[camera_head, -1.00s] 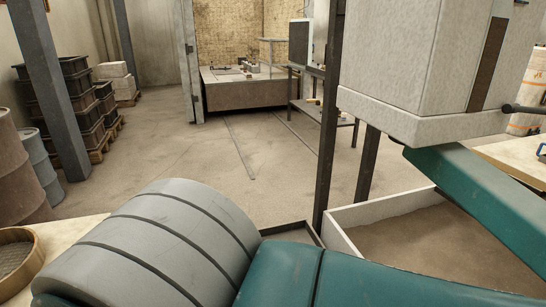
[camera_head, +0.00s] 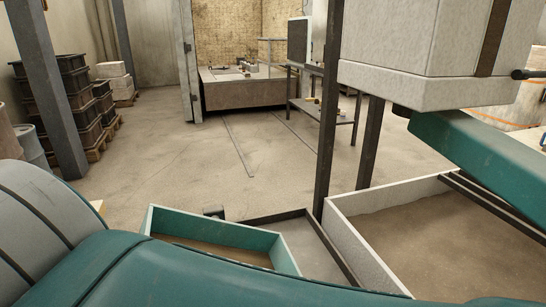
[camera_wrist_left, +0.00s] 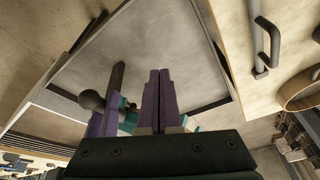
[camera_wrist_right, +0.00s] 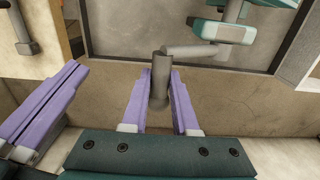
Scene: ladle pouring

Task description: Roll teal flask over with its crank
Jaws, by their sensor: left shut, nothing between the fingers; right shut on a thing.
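The teal flask (camera_head: 220,238) shows in the head view as an open box with teal walls and a brown inside, low in the middle; my arm hides its near side. Neither gripper shows in the head view. In the right wrist view my right gripper (camera_wrist_right: 160,88) is shut on a grey crank handle (camera_wrist_right: 161,68), whose arm runs right toward teal parts (camera_wrist_right: 225,32). In the left wrist view my left gripper (camera_wrist_left: 160,80) is shut and empty, beside the purple fingers of the right gripper. A dark knob (camera_wrist_left: 92,100) and a teal bit (camera_wrist_left: 130,118) show near there.
A white-walled trough (camera_head: 370,250) of sand is right of the flask, near dark posts (camera_head: 328,130). A large pale box (camera_head: 425,60) hangs above it. A round sieve (camera_wrist_left: 302,88) and a grey handle (camera_wrist_left: 265,45) show in the left wrist view.

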